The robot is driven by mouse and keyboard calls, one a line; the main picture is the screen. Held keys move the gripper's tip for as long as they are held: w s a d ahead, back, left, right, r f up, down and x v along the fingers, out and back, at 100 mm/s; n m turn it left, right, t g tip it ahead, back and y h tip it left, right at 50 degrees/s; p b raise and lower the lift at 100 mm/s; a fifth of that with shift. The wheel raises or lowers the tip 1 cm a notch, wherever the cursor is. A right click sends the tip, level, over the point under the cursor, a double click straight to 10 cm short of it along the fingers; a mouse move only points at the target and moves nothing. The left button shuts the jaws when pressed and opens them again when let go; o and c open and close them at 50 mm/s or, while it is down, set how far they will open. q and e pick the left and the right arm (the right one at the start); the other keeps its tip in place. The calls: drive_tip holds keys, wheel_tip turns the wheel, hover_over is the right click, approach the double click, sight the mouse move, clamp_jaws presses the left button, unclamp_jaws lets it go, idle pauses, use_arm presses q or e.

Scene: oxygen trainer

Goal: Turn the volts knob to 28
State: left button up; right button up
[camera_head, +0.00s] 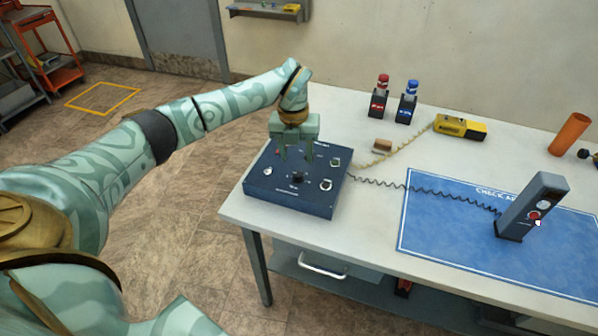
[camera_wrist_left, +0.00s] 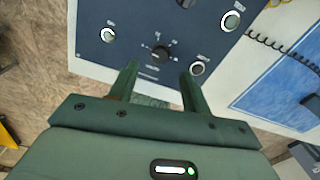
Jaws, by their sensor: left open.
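A dark blue control box (camera_head: 262,191) sits at the left end of the white table. Its top carries several knobs and dials. A black knob (camera_head: 298,177) is near the middle of the panel; it also shows in the left wrist view (camera_wrist_left: 160,53) with a ring of marks around it. I cannot read its setting or label. My left gripper (camera_head: 296,158) is above the panel's far part, fingers pointing down. In the left wrist view its fingers (camera_wrist_left: 158,80) are apart and empty, near the black knob and not around it. My right gripper is not in view.
A coiled cord runs from the box to a grey handset (camera_head: 531,207) on a blue mat (camera_head: 440,232). A yellow device (camera_head: 460,127), red bottle (camera_head: 381,90) and blue bottle (camera_head: 409,93) stand behind. The white table (camera_head: 360,238) is bare just right of the box.

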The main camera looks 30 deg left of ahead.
sight(297, 174)
use_arm(q)
wheel_tip(297, 174, down, 6)
drive_tip(key=shift+d+b, duration=0.1)
drive_tip(key=shift+b, duration=0.5)
drive_tip(key=c, duration=1)
